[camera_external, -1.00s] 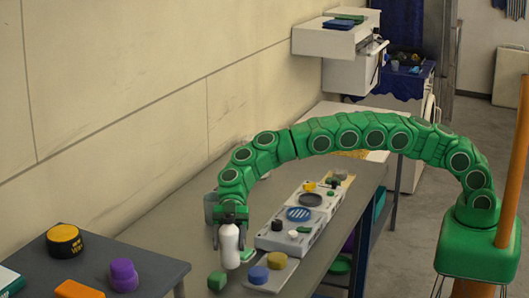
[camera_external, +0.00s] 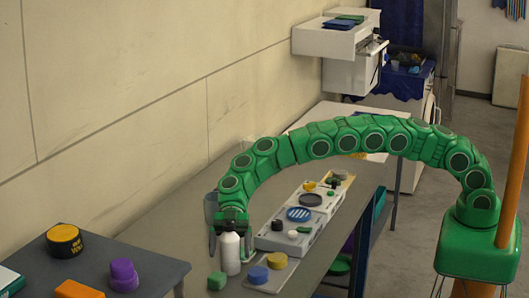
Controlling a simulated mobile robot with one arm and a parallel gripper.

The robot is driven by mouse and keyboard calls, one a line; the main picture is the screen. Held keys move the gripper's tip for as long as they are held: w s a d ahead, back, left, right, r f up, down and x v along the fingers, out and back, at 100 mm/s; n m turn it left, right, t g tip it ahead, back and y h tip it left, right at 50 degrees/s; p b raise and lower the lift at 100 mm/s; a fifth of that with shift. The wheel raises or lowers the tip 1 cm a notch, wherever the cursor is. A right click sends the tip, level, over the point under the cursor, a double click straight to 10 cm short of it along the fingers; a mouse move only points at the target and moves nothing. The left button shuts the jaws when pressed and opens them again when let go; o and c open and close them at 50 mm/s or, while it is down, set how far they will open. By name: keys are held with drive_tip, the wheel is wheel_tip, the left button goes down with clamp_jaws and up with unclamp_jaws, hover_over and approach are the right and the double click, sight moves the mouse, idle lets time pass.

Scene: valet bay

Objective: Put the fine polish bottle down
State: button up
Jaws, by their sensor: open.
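The fine polish bottle, a white bottle (camera_external: 231,256), stands upright on the grey bench (camera_external: 163,243); its label does not show from here. My gripper (camera_external: 231,238) is at the top of the bottle, pointing down. Its jaws are open, with one finger on each side of the bottle's upper part. Whether a finger still touches the bottle is too small to tell.
A blue round pad (camera_external: 258,274) and a yellow one (camera_external: 277,260) lie on a plate to the right. A grey tray unit (camera_external: 293,240) stands behind them.

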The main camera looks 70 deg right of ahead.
drive_tip(key=shift+r, duration=0.15)
drive_tip(key=v, duration=1.2)
drive_tip(key=shift+o, duration=0.2)
drive_tip(key=shift+s, duration=0.1)
